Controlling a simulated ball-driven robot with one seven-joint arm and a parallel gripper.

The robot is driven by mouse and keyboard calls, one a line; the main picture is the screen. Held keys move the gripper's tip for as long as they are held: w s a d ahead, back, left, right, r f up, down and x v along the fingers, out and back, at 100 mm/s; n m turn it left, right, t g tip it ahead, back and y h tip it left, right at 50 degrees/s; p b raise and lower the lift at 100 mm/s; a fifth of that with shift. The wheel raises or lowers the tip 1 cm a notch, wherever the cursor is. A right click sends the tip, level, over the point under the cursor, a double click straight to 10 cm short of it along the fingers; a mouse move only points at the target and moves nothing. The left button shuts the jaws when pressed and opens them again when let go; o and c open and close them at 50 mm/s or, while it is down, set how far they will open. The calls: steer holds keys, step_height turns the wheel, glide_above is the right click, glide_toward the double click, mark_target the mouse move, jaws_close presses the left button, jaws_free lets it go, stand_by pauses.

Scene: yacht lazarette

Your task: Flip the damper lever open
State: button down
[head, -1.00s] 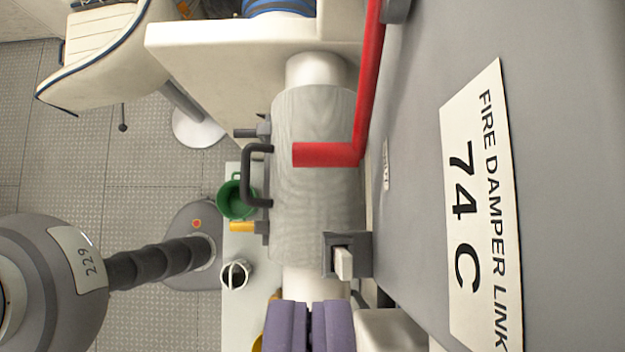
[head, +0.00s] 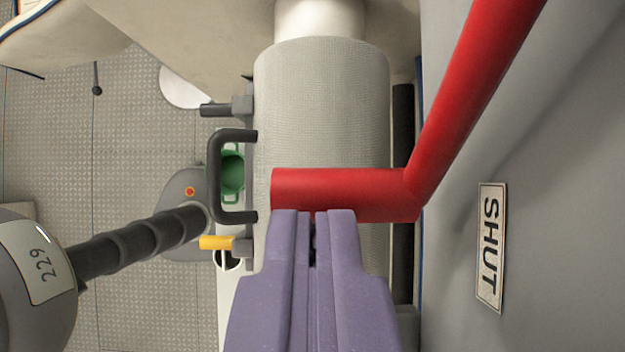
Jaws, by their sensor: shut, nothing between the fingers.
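The red damper lever (head: 475,85) runs down from the top right along the grey panel. Its bent handle end (head: 340,190) sticks out to the left across the middle of the picture. My purple gripper (head: 313,213) is shut and empty. Its fingertips are right at the lower edge of the handle, touching or nearly so; I cannot tell which. A "SHUT" label (head: 490,247) is on the panel to the right of the handle. The lever's pivot is out of view.
Behind the handle is a pale ribbed cylinder (head: 320,100) with a dark bracket handle (head: 215,175) and a yellow-tipped fitting (head: 215,242) on its left. The grey panel (head: 575,200) fills the right side.

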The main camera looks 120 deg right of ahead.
mark_target(307, 188)
steer(key=shift+w+a+f, duration=0.1)
steer(key=shift+a+f, duration=0.05)
steer(key=shift+f, duration=0.15)
steer(key=f+b, duration=0.1)
steer(key=b, duration=0.1)
steer(key=f+t+y+b, duration=0.1)
steer(key=b, duration=0.1)
steer(key=a+f+y+b, duration=0.1)
steer(key=b, duration=0.1)
steer(key=shift+w+b, duration=0.3)
steer(key=shift+b, duration=0.05)
steer(key=shift+w+a+f+t+b, duration=0.1)
steer(key=shift+w+a+t+b, duration=0.25)
steer(key=shift+a+b, duration=0.35)
steer(key=shift+r, duration=0.2)
